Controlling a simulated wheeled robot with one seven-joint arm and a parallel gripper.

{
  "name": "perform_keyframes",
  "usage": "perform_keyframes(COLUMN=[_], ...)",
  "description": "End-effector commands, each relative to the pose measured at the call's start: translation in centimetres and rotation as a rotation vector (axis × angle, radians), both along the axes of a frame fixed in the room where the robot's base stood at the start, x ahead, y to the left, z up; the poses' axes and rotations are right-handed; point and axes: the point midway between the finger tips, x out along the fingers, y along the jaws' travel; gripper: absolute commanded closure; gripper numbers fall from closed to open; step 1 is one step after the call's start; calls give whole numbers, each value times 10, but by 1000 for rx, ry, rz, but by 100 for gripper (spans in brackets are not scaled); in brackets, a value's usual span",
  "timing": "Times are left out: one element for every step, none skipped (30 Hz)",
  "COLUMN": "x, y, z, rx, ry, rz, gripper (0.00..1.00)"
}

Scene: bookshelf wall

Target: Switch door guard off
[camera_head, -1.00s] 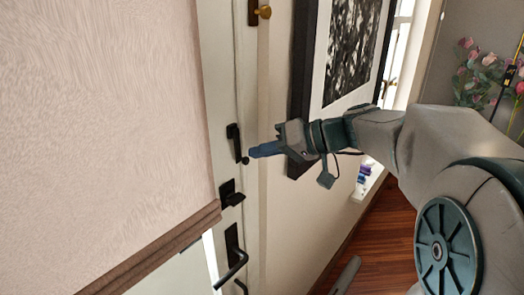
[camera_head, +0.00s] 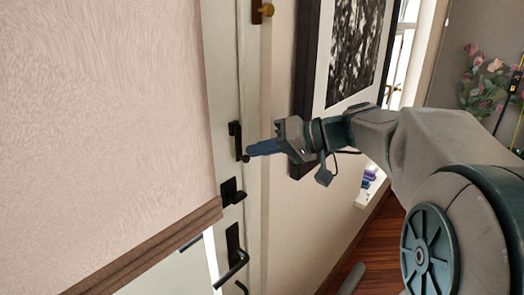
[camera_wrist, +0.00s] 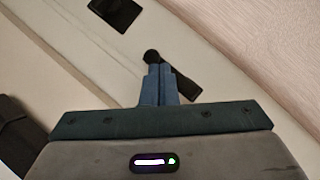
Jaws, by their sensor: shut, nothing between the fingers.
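The door guard (camera_head: 235,140) is a black upright bar with a small round knob at its lower end, on the white door's edge. In the wrist view the knob shows as a dark ball just beyond my fingertips, and the guard's bar (camera_wrist: 187,90) runs down to the right, partly hidden behind my fingers. My gripper (camera_head: 249,151) is shut and empty, with its blue fingers pointing left at the knob. In the wrist view my gripper (camera_wrist: 158,68) is very close to the ball; I cannot tell if they touch.
A black latch (camera_head: 232,192) and a lever handle (camera_head: 236,258) sit below the guard on the door. A brass knob (camera_head: 264,10) is above. A pale brown-edged blind (camera_head: 110,120) covers the left. A framed picture (camera_head: 345,60) hangs behind my arm.

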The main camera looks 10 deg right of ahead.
Motion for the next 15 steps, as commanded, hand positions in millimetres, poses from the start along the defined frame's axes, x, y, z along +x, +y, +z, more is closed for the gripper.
perform_keyframes(x=[0,0,0,0,0,0,1,1,2,3,4,5,6,8,8], y=[0,0,0,0,-1,-1,-2,-3,-6,-8,-11,-15,-19,-23,-29], z=[3,5,6,6,7,8,9,10,13,15,19,24,29,33,38], rx=[0,0,0,0,0,0,0,0,0,0,-1,-2,-1,-1,-1], ry=[-1,-1,0,0,0,0,0,0,0,0,-1,-2,-2,-1,0], rz=[0,-1,-1,-1,-1,-1,-1,-1,-1,-1,-1,-1,1,1,1], gripper=[100,100,100,100,100,100,100,100,100,100,100,100,100,100,100])
